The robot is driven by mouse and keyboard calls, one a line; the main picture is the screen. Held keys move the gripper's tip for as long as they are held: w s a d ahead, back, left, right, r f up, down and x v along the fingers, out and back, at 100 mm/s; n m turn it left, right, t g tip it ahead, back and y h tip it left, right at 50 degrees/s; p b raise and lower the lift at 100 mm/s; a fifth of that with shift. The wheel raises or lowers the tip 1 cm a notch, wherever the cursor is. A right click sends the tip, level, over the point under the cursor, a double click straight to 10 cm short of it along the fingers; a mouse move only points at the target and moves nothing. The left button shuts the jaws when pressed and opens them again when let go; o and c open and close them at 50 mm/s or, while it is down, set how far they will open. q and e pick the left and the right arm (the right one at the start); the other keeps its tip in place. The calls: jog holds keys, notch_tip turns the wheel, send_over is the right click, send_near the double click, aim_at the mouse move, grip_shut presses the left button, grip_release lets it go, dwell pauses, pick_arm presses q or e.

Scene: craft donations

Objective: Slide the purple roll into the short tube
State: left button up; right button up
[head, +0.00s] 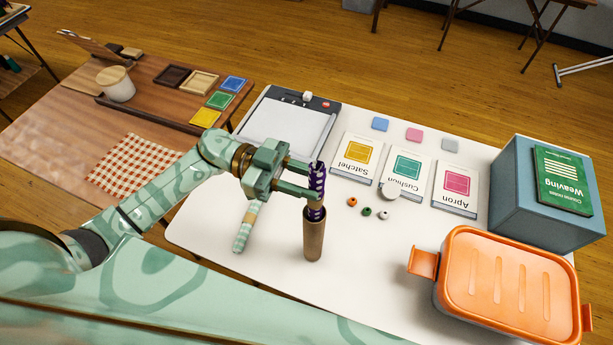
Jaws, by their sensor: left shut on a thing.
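The purple roll (316,178) is a thin upright patterned roll. My left gripper (316,182) is shut on it, with one finger on either side. The short tube (313,240) is brown and stands upright on the white table, directly below the roll. The roll's lower end meets the tube's mouth; I cannot tell how far inside it is. The gripper fingers hide part of the roll. My right gripper is not in view.
Small beads (367,211) and cards (407,178) lie to the right. An orange-lidded box (505,285) and a blue box (520,212) stand at the right on the white table (365,265).

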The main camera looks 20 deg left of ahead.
pick_arm(q)
jog(key=shift+f, duration=0.3)
notch_tip(320, 180, down, 5)
jog(key=b, duration=0.4)
jog(key=shift+f, duration=0.2)
dwell(0.5)
jog(key=o, duration=1)
jog(key=shift+o, duration=0.2)
jog(key=shift+a, duration=0.1)
